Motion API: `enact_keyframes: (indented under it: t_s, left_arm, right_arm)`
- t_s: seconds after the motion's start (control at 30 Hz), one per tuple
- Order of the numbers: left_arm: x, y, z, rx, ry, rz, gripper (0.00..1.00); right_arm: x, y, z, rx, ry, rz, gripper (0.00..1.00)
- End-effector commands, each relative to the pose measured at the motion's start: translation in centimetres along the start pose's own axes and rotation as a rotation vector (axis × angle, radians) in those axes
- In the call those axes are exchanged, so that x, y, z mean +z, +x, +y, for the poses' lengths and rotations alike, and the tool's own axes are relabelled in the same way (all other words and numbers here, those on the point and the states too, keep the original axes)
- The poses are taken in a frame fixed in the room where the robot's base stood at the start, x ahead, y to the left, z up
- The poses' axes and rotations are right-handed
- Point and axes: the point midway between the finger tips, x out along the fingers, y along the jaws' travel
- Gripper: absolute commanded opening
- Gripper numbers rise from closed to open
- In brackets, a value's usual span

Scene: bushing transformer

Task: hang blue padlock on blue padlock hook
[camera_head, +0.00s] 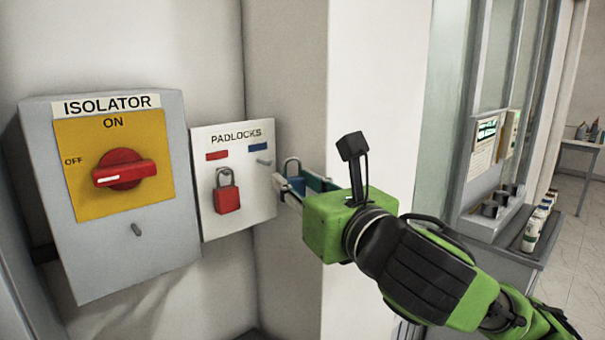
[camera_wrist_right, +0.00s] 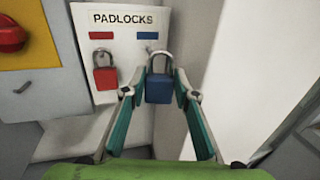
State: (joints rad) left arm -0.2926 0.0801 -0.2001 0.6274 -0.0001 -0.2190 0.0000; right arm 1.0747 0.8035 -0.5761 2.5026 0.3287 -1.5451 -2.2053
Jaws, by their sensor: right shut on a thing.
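The blue padlock (camera_head: 297,185) is held upright, shackle up, in my right gripper (camera_head: 293,190), to the right of the padlock board (camera_head: 237,142). In the right wrist view the blue padlock (camera_wrist_right: 159,88) sits between the fingertips of my right gripper (camera_wrist_right: 158,92), in front of the board's right edge. The blue padlock hook (camera_head: 263,161) is a bare grey peg below the blue label (camera_head: 259,147). In the wrist view the padlock's shackle overlaps the hook area, and I cannot tell whether they touch. My left gripper is not in view.
A red padlock (camera_head: 227,198) hangs on the board's left hook under a red label. The grey isolator box (camera_head: 120,245) with a red rotary switch (camera_head: 123,170) is left of the board. A wall corner stands close on the right, behind my right gripper.

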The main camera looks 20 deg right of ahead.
Motion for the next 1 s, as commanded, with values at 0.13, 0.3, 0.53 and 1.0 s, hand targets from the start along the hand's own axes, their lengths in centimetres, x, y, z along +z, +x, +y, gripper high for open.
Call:
enact_keyframes:
  t_s: [0.13, 0.3, 0.53, 1.0]
  left_arm:
    - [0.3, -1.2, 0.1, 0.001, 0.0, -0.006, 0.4]
    - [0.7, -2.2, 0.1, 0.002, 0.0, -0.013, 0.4]
    - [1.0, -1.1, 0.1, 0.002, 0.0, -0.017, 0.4]
    - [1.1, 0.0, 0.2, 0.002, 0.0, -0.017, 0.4]
  right_arm:
    - [0.2, 0.9, 0.2, 0.0, 0.001, 0.003, 0.04]
    - [0.0, 1.9, 0.5, 0.0, 0.0, 0.003, 0.04]
    - [-0.4, 3.2, 0.9, 0.0, 0.001, -0.001, 0.04]
    - [-0.6, 5.9, 1.6, 0.001, 0.001, -0.001, 0.04]
